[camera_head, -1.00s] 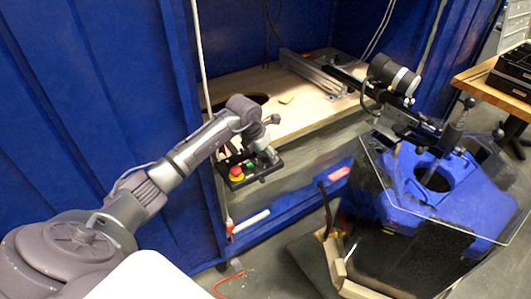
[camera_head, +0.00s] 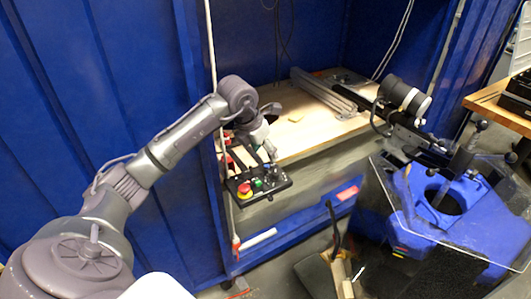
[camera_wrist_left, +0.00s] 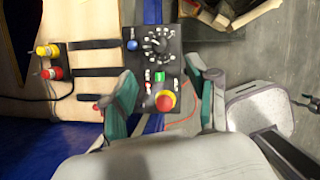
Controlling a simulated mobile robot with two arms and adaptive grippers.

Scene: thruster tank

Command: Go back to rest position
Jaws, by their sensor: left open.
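My left gripper (camera_head: 262,150) hangs at the end of my left arm, above and behind a black control panel (camera_head: 262,186) on the front of the blue booth. In the left wrist view my left gripper (camera_wrist_left: 165,90) has its two green-padded fingers spread, with nothing held between them. The control panel (camera_wrist_left: 150,58) shows between and beyond the fingers, with a red-and-yellow emergency stop button (camera_wrist_left: 165,101), a green button (camera_wrist_left: 160,77) and a dial. A gap to the panel cannot be judged exactly. My right gripper is not in view.
A wooden bench (camera_head: 310,135) with a metal rail lies inside the blue booth (camera_head: 110,130). A blue machine (camera_head: 450,215) with a clear plate stands at the right. A white cable (camera_head: 211,60) hangs near my left arm.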

